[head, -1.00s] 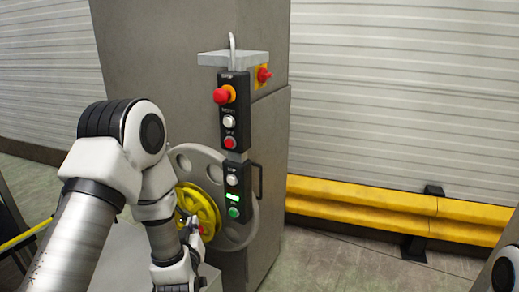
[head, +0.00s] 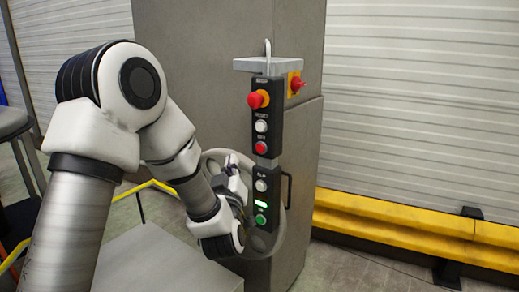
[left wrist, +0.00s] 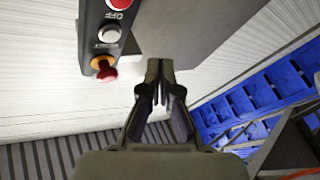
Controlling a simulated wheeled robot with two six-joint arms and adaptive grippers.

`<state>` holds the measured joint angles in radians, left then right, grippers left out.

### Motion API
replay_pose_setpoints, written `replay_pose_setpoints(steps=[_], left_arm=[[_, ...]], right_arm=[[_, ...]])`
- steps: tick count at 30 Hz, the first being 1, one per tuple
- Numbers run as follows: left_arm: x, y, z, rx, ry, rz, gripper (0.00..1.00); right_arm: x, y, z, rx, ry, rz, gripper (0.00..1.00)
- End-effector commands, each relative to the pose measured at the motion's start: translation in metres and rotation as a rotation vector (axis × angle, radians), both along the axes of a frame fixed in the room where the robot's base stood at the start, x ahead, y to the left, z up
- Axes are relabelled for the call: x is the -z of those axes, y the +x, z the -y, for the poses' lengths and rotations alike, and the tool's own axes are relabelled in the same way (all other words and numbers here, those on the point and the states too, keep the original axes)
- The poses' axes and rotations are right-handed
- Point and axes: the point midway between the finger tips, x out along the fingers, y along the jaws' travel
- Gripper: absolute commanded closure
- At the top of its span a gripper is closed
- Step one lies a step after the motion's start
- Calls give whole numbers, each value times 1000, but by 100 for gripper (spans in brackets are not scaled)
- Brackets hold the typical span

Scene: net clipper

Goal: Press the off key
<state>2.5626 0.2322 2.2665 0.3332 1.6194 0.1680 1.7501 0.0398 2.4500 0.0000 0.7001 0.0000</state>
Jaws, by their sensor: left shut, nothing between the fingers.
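The off key is a red round button (head: 261,148) on the upper black control box of a hanging panel, below a white button (head: 261,126) and a red mushroom button (head: 258,99). In the left wrist view the box appears upside down, with the off key (left wrist: 119,3) cut by the top edge beside its "OFF" label. My left gripper (head: 233,163) is left of the panel, partly hidden by its own arm. In the left wrist view its fingers (left wrist: 160,68) are shut and empty, apart from the off key. My right gripper is out of view.
A yellow barrier (head: 380,222) is at right. Blue crates (left wrist: 235,105) show in the left wrist view.

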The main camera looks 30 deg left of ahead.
Motion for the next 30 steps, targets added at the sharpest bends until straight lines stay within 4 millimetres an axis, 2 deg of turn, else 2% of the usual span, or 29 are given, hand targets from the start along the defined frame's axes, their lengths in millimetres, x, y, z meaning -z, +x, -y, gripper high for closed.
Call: replay_pose_setpoints(steps=[10,15,21,30], left_arm=[[-2,50,5,2,1,-1,100],[1,70,6,1,1,0,100],[0,78,7,1,0,0,100],[0,78,7,1,0,-1,100]], right_arm=[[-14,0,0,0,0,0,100],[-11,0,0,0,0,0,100],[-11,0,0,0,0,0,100],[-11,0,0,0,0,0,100]])
